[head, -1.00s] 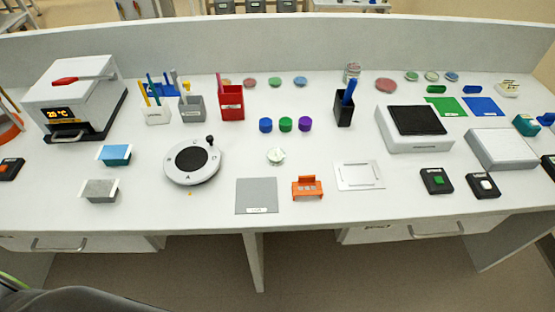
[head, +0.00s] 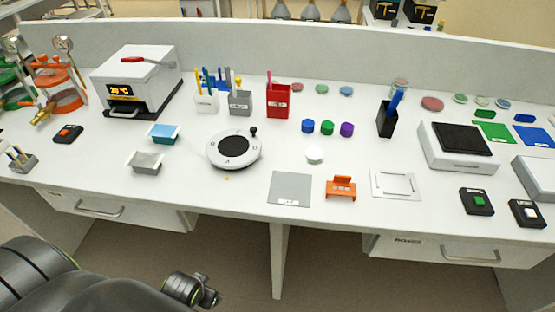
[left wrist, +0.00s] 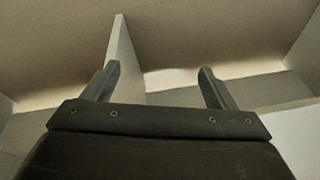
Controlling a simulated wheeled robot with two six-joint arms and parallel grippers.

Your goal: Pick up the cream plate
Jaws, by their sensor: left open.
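A pale flat plate with a cut-out frame (head: 395,184) lies further right. My left gripper (left wrist: 158,82) is open and empty in the left wrist view, facing the bench's underside and floor. In the head view my left arm is low at the bottom left, in front of the bench. My right gripper is not in view.
The bench holds a white dial device (head: 234,150), a grey square mat (head: 290,188), an orange holder (head: 341,188), a white heater box (head: 135,80) and a black-topped scale (head: 457,147). Drawers (head: 115,208) and a support panel (head: 278,260) are below the bench edge.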

